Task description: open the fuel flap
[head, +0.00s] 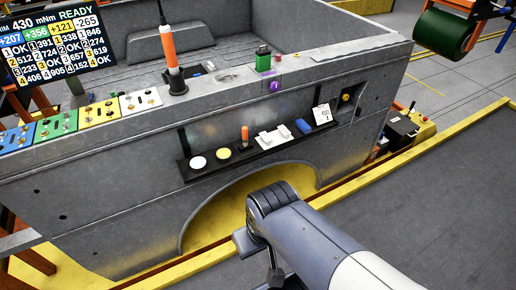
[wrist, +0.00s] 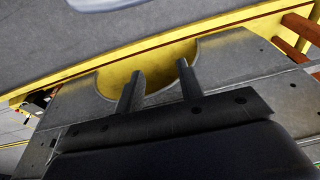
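I cannot clearly pick out a fuel flap. A small dark recess with an orange-yellow round part (head: 346,97) sits at the right end of the grey bed's side wall in the head view; I cannot tell whether this is the flap. My gripper (wrist: 160,69) shows in the wrist view with its two fingers apart and nothing between them. Beyond them are the grey bed wall (wrist: 225,65) and its yellow arch opening (wrist: 150,78). In the head view my arm is in front of the arch, below and left of the recess; the fingers are not clear there.
A dark shelf (head: 187,172) on the bed wall carries white and yellow discs, an orange-handled tool and small blocks. An orange-handled tool (head: 169,50) stands on the bed rim. A yellow floor rail (head: 455,130) runs at right; grey floor in front is clear.

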